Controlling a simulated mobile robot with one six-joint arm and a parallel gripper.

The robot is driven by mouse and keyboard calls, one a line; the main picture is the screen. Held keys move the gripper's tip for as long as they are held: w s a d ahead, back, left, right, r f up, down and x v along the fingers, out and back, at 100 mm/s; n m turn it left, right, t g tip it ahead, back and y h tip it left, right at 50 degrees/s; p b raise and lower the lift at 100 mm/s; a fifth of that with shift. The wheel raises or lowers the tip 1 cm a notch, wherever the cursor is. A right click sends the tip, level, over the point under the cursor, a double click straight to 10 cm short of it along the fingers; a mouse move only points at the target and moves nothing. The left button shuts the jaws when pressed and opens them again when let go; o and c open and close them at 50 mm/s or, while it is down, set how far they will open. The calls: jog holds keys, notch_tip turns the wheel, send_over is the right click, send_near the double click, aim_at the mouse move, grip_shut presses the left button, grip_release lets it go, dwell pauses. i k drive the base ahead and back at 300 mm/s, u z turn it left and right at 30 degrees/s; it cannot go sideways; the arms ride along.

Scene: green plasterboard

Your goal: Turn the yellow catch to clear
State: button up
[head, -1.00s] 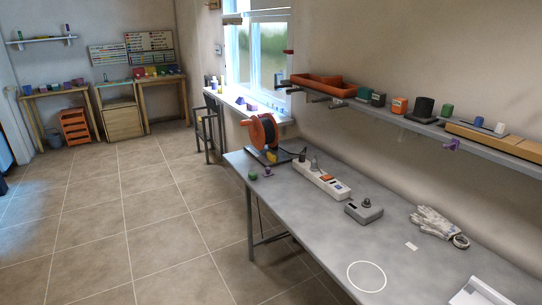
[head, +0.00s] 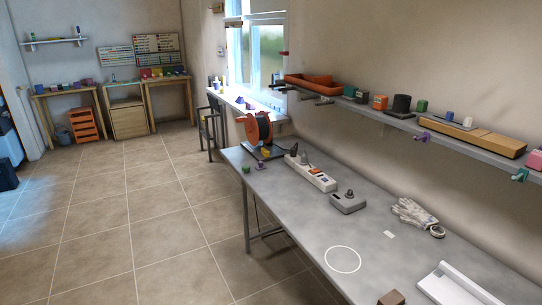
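I cannot make out a yellow catch in the head view. A purple catch-like piece (head: 424,137) and a teal one (head: 520,174) hang at the front edge of the long wall shelf (head: 465,148). A small red piece (head: 284,51) sits by the window frame. My gripper is not in view.
A long grey table (head: 300,222) runs along the right wall. It bears an orange cable reel (head: 247,128), a power strip (head: 312,174), a grey box with a knob (head: 348,202), gloves (head: 411,211), a white tray (head: 462,287) and a brown block (head: 391,298). The tiled floor (head: 130,215) at left is open.

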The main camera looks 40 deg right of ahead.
aim_at(265, 151)
jog(key=k, duration=0.3)
jog(key=z, duration=0.1)
jog(key=i, duration=1.2)
jog(key=u, duration=0.35)
